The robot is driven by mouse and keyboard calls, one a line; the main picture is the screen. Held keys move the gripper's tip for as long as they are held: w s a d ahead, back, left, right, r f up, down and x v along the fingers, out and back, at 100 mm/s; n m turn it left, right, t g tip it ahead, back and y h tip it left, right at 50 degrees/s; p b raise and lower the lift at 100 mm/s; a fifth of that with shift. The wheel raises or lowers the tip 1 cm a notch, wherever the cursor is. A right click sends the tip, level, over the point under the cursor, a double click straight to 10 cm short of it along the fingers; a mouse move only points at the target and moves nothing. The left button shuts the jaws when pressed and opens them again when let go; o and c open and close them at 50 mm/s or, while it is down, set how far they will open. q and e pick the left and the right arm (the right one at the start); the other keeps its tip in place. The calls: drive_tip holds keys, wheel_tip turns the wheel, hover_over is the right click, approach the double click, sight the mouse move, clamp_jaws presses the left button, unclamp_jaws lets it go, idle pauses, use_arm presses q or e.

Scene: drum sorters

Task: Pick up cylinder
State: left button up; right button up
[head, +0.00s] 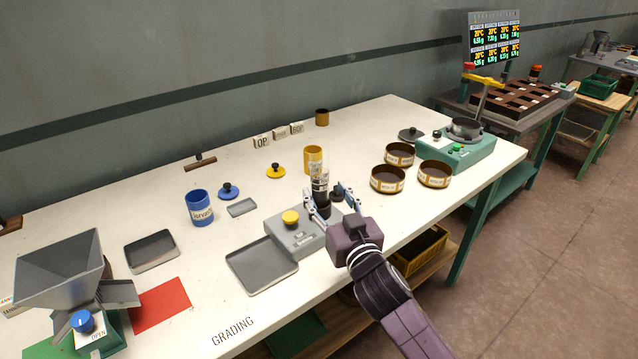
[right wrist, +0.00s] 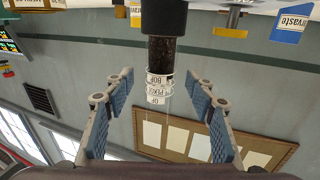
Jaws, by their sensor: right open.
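The cylinder (head: 319,183) is a clear, upright tube with dark contents and white label bands. It stands at the grey device with the yellow knob, near the middle of the table; a black part shows at its lower end. In the right wrist view the cylinder (right wrist: 160,62) shows upside down, with bands reading BOP, PEKOE and OP. My right gripper (head: 331,197) is open, its fingers to either side of the cylinder. In the wrist view my right gripper (right wrist: 160,90) has clear gaps on both sides of it. My left gripper is not in view.
A yellow container (head: 314,158) stands just behind the cylinder. The grey device (head: 292,236) and a grey tray (head: 262,266) lie to the left. Brown round tins (head: 388,180) and a green scale (head: 457,150) stand to the right. A blue container (head: 199,208) stands farther left.

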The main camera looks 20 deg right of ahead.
sight(323, 191)
drive_tip(key=w, duration=0.3)
drive_tip(key=shift+a+f, duration=0.1)
drive_tip(key=shift+f, duration=0.05)
drive_tip(key=shift+w+f, duration=0.15)
drive_tip(key=shift+w, duration=0.75)
drive_tip(key=c, duration=1.3)
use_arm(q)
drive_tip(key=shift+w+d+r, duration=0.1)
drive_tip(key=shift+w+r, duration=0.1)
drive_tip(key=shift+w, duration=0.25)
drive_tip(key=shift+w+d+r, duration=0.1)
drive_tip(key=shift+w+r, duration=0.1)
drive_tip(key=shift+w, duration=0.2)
use_arm(e)
drive_tip(key=shift+c, duration=0.2)
use_arm(q)
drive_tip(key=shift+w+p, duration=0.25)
drive_tip(key=shift+p, duration=0.05)
